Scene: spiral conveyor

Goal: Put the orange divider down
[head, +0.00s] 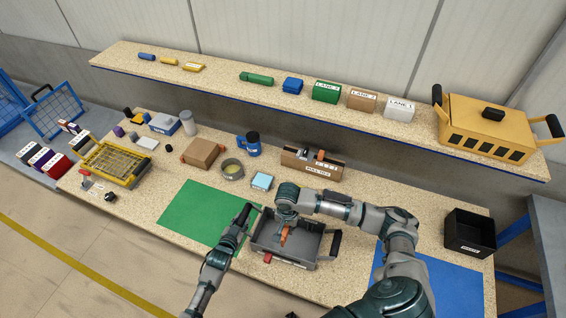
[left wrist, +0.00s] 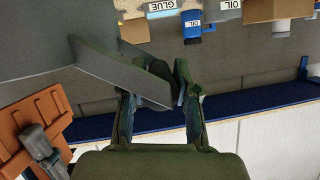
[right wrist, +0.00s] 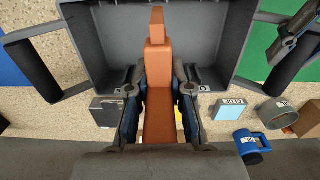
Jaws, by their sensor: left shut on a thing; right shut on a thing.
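The orange divider (head: 284,236) is in my right gripper (head: 286,218), over the inside of the grey tote (head: 262,240). In the right wrist view the divider (right wrist: 158,95) stands between both fingers, with the tote's interior (right wrist: 110,50) behind it. I cannot tell whether it touches the tote's floor. My left gripper (head: 247,212) is at the tote's left side, shut on its dark handle. The left wrist view shows that handle (left wrist: 145,80) between the fingers and the divider (left wrist: 40,125) at the left edge.
A green mat (head: 195,212) lies left of the tote and a blue mat (head: 440,285) right. A light-blue box (head: 262,181), a round tin (head: 232,169) and a blue mug (head: 249,144) stand behind. A black bin (head: 469,233) is at the right end. A shelf (head: 225,85) runs above.

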